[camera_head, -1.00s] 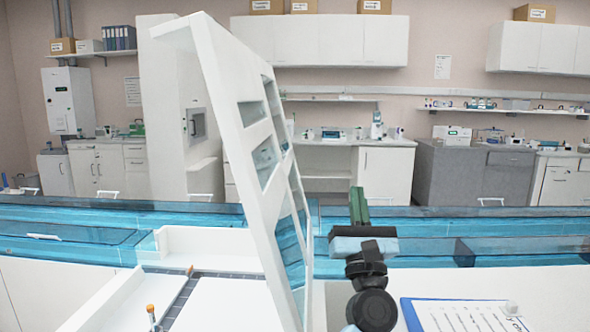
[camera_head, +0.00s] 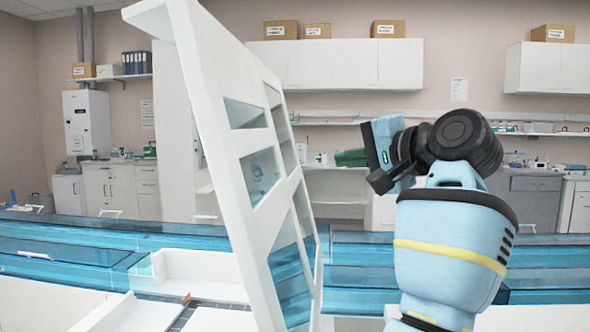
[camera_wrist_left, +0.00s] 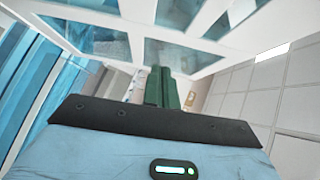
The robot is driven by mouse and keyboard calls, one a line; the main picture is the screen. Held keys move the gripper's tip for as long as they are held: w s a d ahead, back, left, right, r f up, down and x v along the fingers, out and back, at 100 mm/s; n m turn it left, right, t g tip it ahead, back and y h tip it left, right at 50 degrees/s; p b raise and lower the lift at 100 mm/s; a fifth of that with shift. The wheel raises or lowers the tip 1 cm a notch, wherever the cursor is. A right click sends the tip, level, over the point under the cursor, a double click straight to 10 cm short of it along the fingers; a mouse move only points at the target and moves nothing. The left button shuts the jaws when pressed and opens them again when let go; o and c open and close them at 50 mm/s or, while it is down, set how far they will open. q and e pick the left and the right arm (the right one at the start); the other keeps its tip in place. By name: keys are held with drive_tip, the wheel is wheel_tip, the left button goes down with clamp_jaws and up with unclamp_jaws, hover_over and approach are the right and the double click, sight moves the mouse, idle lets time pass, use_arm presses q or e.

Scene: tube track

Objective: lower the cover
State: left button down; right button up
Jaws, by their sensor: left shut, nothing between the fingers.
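The cover (camera_head: 217,110) is a white frame with several window openings. It stands raised and steeply tilted in the left half of the head view, over a white case (camera_head: 195,268). My left gripper (camera_head: 345,158) is to the right of the cover in that picture, at the height of its windows, with its short green fingers shut and empty. In the left wrist view the shut fingers (camera_wrist_left: 161,88) point toward the white cover frame (camera_wrist_left: 185,35), which spans the top. I cannot tell whether they touch it. My right gripper is not in view.
Blue translucent panels (camera_head: 80,232) run across the bench behind the case. Wall cabinets (camera_head: 340,64) and lab counters stand further back, well clear. My own arm fills the lower right of the head view and hides part of the bench.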

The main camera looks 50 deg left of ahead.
use_arm(q)
drive_tip(key=shift+a, duration=0.1)
drive_tip(key=p, duration=0.1)
approach(279, 168)
drive_tip(key=w+a, duration=0.2)
drive_tip(key=a, duration=0.3)
drive_tip(key=shift+s+a+f, duration=0.45)
drive_tip(key=shift+a+f, duration=0.1)
drive_tip(key=shift+s+a, duration=0.1)
